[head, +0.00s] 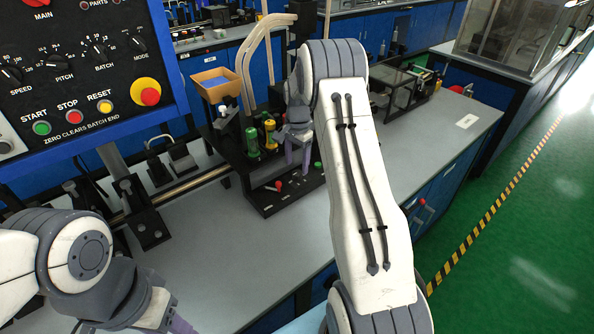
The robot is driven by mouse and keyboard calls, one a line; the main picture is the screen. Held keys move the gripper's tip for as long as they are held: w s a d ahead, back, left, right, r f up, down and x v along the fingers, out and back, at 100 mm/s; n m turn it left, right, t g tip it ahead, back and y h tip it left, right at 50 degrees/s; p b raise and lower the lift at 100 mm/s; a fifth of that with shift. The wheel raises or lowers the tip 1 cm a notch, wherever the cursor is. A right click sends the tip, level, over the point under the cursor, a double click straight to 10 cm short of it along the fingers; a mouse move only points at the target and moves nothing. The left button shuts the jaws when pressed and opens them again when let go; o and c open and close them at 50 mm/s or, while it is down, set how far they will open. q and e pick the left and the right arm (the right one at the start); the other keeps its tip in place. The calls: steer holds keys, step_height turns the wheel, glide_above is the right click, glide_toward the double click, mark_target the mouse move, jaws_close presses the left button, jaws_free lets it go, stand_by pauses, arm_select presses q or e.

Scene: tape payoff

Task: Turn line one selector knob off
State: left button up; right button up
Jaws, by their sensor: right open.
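My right gripper (298,168) points down over the black station base (262,198) in the middle of the head view, its fingers apart and empty. A small red knob or lever (278,185) stands on the front of that base, to the left of and a little below the fingertips. A small green button (317,165) sits to their right. I cannot read a label naming the line one selector. My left gripper (182,326) shows only partly at the bottom edge, so its jaws cannot be judged.
A control panel (75,75) with several black knobs and START, STOP and RESET buttons fills the upper left. Green and yellow cylinders (252,140) and a tan tray (215,84) stand behind the base. The grey bench (240,262) in front is clear.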

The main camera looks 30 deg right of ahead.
mark_target(297, 173)
step_height(297, 173, up, 7)
steer(key=shift+b, duration=0.35)
steer(key=shift+a+f, duration=0.1)
steer(key=s+a+r+n, duration=0.2)
steer(key=s+a+n, duration=0.2)
steer(key=a, duration=0.4)
steer(key=s+a+r+n, duration=0.2)
steer(key=s+a+n, duration=0.15)
steer(key=a, duration=0.55)
steer(key=s+a+r+n, duration=0.3)
steer(key=s+a+n, duration=0.15)
steer(key=a, duration=0.35)
steer(key=s+a+f+n, duration=0.1)
steer(key=s+a+n, duration=0.2)
steer(key=s, duration=0.8)
steer(key=s+a+f+n+y, duration=0.1)
steer(key=s+a+n, duration=0.2)
steer(key=s+n, duration=0.4)
steer(key=s, duration=0.5)
steer(key=shift+a+f, duration=0.15)
steer(key=shift+a, duration=0.2)
